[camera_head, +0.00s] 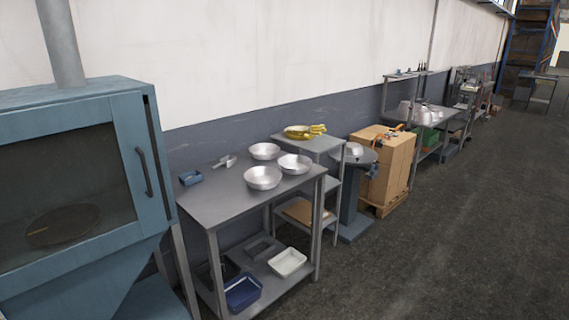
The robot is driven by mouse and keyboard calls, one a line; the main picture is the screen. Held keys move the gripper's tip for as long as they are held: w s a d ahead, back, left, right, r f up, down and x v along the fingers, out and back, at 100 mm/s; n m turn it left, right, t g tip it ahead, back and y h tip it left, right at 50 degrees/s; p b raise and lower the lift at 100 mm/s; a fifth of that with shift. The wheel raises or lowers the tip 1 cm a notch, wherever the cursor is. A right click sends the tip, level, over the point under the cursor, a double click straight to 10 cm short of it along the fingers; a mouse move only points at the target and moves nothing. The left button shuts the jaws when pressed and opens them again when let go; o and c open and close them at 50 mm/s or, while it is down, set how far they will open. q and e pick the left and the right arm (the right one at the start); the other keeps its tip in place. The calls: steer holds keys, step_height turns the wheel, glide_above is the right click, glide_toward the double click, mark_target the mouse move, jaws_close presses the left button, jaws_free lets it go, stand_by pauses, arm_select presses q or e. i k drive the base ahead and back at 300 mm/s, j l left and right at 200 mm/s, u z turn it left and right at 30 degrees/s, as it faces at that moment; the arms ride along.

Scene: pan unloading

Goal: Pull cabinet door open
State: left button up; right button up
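The blue cabinet (150,232) stands at the left edge of the view. Its front has a glazed door (68,243) that looks shut. A dark vertical handle (144,171) is on the right part of the cabinet, by the door's edge. Behind the dark glass a round pan (63,225) lies low in the cabinet. Neither of my grippers is in view.
A grey metal table (214,203) with several silver bowls stands right of the cabinet, with trays on its lower shelf. A smaller shelf stand (322,144), a cardboard box (385,165) and further benches line the wall. The dark floor (450,260) at right is clear.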

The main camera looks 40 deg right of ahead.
mark_target(126, 111)
steer(key=i+l, duration=0.15)
steer(key=l, duration=0.35)
steer(key=i+l+z, duration=0.1)
steer(key=l, duration=0.4)
steer(key=i+l, duration=0.25)
steer(key=l, duration=0.25)
steer(key=i+l+z, duration=0.1)
steer(key=l, duration=0.4)
steer(key=i+l, duration=0.3)
steer(key=l, duration=0.2)
steer(key=i+l+z, duration=0.15)
steer(key=l, duration=0.3)
steer(key=i+l, duration=0.25)
steer(key=l, duration=0.25)
steer(key=i+l+z, duration=0.1)
steer(key=i+l, duration=0.15)
steer(key=l, duration=0.2)
